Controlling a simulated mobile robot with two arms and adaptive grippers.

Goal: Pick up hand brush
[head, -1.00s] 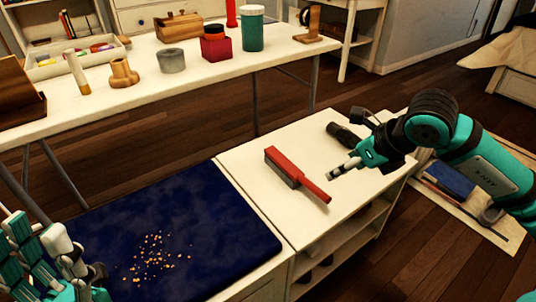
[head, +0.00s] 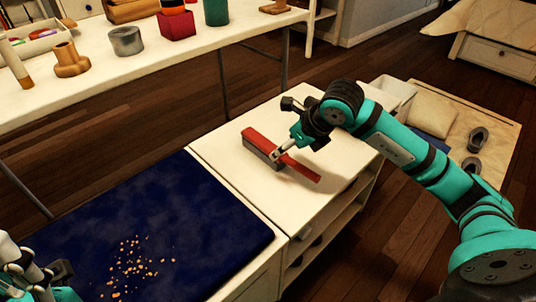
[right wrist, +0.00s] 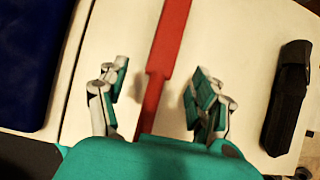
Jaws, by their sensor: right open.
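The red hand brush (head: 259,143) lies on the white cabinet top, its handle toward the lower right. My right gripper (head: 277,155) is over its handle in the head view, hiding part of it. In the right wrist view my right gripper (right wrist: 156,76) is open, with one finger on each side of the red brush (right wrist: 168,45) and visible gaps to both. I cannot tell how high the fingers are above the surface. My left gripper (head: 45,275) is at the lower left edge, partly cut off; its opening is unclear.
A dark blue mat (head: 185,215) with scattered crumbs (head: 130,265) lies left of the brush. A black object (right wrist: 290,98) lies right of the brush in the right wrist view. A white table (head: 160,65) with several items stands behind, across a strip of floor.

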